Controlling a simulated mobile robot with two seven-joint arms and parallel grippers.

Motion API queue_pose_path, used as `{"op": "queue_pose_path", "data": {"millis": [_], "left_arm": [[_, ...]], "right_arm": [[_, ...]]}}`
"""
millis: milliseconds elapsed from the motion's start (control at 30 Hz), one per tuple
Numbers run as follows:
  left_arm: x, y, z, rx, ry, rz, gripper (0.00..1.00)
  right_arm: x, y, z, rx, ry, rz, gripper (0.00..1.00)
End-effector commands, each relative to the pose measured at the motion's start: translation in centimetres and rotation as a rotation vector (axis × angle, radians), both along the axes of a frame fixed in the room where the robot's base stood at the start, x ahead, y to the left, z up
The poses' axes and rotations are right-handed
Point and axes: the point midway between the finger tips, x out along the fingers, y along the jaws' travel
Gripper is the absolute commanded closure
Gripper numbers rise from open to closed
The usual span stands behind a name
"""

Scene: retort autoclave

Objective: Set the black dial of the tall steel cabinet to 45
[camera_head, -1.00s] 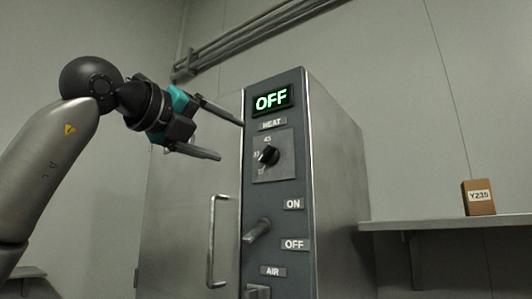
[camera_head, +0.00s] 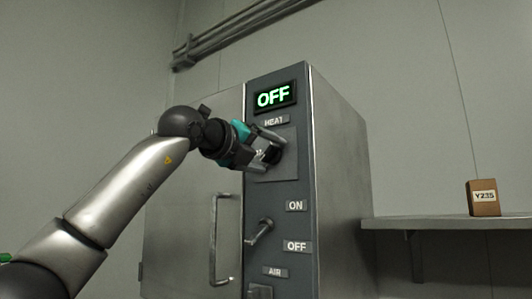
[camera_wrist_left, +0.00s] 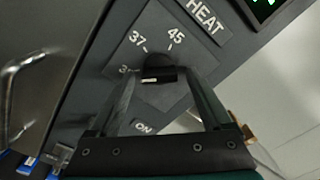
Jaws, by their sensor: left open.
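The tall steel cabinet (camera_head: 340,170) has a dark control panel with a black dial (camera_head: 271,153) under the HEAT label. In the left wrist view the black dial (camera_wrist_left: 158,69) sits on a grey plate with the marks 37 and 45 and a partly hidden mark starting with 3. My left gripper (camera_head: 272,146) is open at the dial, one finger on either side of it. In the left wrist view its fingers (camera_wrist_left: 162,82) reach up towards the dial; I cannot tell whether they touch it. Which mark the dial points at is unclear. My right gripper is not in view.
A green OFF display (camera_head: 273,96) is above the dial. A lever (camera_head: 260,231) beside the ON and OFF labels is below, and a door handle (camera_head: 223,240) is at left. A wall shelf (camera_head: 450,222) at right holds a brown box (camera_head: 483,198) marked Y235.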

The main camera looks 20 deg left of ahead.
Motion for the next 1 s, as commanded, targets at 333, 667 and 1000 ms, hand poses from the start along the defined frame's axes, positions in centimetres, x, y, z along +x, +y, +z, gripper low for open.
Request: {"op": "queue_pose_path", "data": {"millis": [333, 667, 1000], "left_arm": [[-0.03, 0.01, -0.01, -0.001, 0.0, 0.0, 0.49], [-0.04, 0.04, -0.01, -0.001, 0.0, 0.0, 0.86], [-0.04, 0.05, 0.01, 0.008, -0.003, 0.0, 1.0]], "right_arm": [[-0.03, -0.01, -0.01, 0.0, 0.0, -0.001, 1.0], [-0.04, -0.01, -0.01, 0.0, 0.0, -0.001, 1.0], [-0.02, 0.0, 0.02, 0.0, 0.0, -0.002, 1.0]]}}
